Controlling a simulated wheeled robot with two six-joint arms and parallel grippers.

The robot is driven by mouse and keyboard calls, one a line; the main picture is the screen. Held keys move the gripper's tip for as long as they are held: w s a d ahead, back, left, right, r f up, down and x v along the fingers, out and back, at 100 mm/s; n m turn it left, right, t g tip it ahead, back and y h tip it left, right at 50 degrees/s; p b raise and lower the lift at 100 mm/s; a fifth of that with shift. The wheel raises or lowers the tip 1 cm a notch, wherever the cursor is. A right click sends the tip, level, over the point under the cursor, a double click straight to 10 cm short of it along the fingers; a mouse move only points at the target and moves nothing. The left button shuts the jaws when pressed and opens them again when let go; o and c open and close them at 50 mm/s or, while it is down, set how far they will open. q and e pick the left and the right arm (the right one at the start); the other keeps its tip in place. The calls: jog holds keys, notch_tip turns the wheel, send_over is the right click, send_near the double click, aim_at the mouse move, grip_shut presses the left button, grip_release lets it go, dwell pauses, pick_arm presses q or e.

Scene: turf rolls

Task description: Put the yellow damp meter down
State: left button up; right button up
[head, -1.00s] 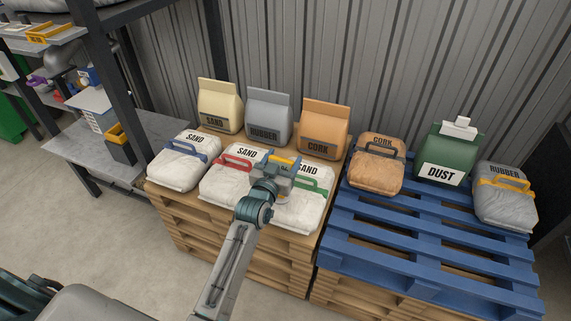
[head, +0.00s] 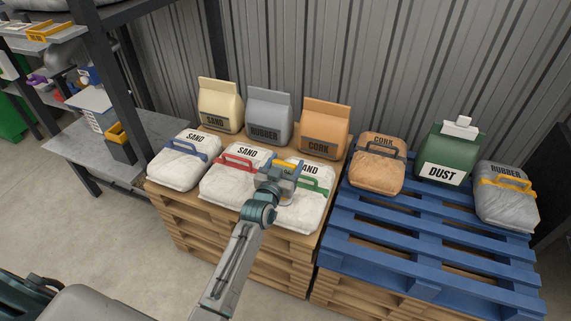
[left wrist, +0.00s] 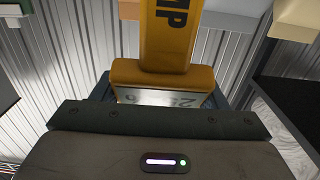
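The yellow damp meter (left wrist: 172,38) fills the upper middle of the left wrist view, with part of its lettering and a pale display face showing. In the head view only a small yellow part (head: 288,164) shows at my left gripper (head: 283,174). My left gripper is shut on the meter, though its fingertips are largely hidden. It is above the front sand bags, between the red-handled bag (head: 228,183) and the green-handled bag (head: 303,212). I cannot tell whether the meter touches a bag. My right gripper is not in view.
A blue-handled sand bag (head: 183,165) lies at the left of the wooden pallet stack (head: 230,235). Upright sand, rubber and cork bags (head: 325,125) stand behind. The blue pallet (head: 420,255) has bare slats in front of its cork bag, dust container (head: 446,150) and rubber bag.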

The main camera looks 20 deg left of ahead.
pick_arm(q)
jog(key=o, duration=0.4)
jog(key=shift+o, duration=0.2)
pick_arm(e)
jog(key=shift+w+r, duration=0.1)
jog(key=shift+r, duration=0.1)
